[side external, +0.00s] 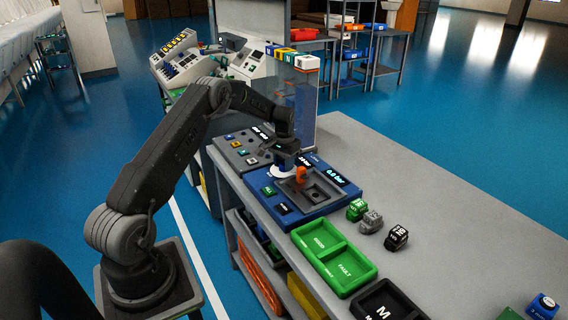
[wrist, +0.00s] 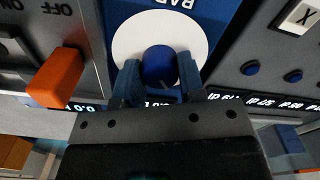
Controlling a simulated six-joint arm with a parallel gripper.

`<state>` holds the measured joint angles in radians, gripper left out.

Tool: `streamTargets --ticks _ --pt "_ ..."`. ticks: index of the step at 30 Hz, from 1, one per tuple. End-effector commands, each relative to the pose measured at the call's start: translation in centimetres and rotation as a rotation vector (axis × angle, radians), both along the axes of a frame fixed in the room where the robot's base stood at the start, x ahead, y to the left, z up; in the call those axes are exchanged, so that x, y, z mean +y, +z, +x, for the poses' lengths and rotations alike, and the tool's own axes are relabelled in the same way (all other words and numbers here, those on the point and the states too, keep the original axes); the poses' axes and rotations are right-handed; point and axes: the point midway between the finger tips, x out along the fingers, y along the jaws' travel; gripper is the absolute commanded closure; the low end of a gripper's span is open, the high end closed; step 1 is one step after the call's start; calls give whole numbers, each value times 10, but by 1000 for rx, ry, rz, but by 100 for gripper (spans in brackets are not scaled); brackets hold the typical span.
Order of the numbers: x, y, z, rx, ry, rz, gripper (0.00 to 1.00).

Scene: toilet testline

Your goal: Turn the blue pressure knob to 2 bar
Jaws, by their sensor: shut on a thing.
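The blue pressure knob (wrist: 160,63) stands in the middle of a round white dial (wrist: 126,40) on a blue panel. My gripper (wrist: 159,80) has one finger on each side of the knob and is shut on it. A small pointer line shows on the knob's near edge. In the side view my gripper (side external: 284,158) reaches down over the white dial (side external: 281,171), and the knob is hidden there. A display (side external: 337,176) on the blue unit appears to read 0.0 bar.
An orange lever (side external: 300,175) stands just right of the dial; it also shows in the wrist view (wrist: 57,77). Green trays (side external: 333,256) and small cubes (side external: 371,221) lie nearer on the bench. A clear-walled box (side external: 298,105) stands behind. The bench's right side is mostly clear.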

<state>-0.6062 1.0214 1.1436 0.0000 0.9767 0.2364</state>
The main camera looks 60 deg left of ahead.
Motion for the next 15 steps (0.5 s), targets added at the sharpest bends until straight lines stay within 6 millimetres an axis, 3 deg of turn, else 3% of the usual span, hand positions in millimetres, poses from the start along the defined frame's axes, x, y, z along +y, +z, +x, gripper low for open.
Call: streamTargets --ticks 15 --pt "0 1 0 -1 357 0 87"
